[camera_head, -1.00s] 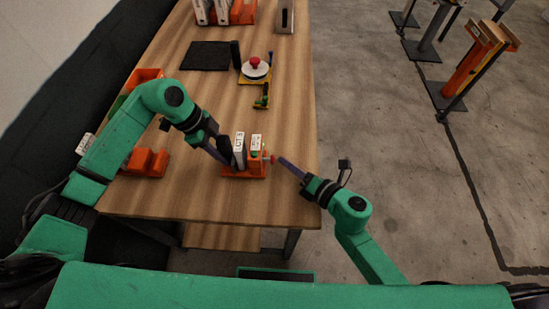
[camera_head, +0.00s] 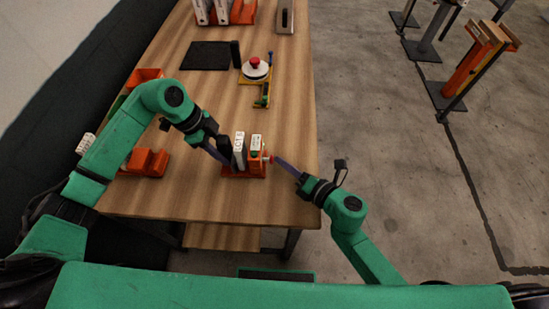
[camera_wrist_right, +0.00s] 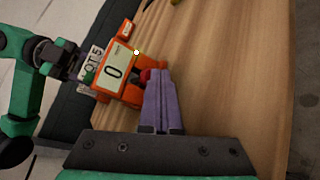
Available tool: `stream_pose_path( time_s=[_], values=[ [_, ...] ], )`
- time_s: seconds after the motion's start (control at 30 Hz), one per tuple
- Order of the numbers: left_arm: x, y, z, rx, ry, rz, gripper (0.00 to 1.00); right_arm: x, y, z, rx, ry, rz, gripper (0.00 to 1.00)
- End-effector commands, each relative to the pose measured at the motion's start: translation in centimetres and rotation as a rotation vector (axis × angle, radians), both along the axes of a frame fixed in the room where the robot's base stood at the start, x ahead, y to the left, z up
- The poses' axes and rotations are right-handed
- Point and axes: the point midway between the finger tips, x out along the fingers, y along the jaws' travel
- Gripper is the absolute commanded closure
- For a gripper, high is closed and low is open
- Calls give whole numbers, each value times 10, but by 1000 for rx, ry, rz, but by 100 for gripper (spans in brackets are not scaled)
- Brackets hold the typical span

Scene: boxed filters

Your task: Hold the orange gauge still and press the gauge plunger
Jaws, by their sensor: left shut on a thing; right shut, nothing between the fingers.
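The orange gauge (camera_head: 246,173) stands near the front of the table, with a white box (camera_head: 239,150) upright in it. Its display (camera_wrist_right: 114,72) reads 0 in the right wrist view. The red plunger (camera_head: 270,159) sticks out on the gauge's right side and also shows in the wrist view (camera_wrist_right: 146,75). My left gripper (camera_head: 224,158) is shut at the gauge's left side; the exact grip is hidden. My right gripper (camera_head: 277,160) is shut and empty, its purple fingertips at the plunger. I cannot tell whether they touch it.
An orange holder (camera_head: 147,163) and an orange bin (camera_head: 145,75) lie to the left. A red-knobbed device (camera_head: 255,69), a black mat (camera_head: 207,56) and a rack of white boxes (camera_head: 237,14) are farther back. The table right of the gauge is clear.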

Motion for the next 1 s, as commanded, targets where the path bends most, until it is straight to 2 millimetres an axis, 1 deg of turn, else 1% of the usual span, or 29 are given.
stream_pose_path(
  time_s=[1.0],
  values=[
    [0, -2, 1, -5, 0, -3, 100, -1, 14, 0, 2, 1, 4, 100]
  ],
)
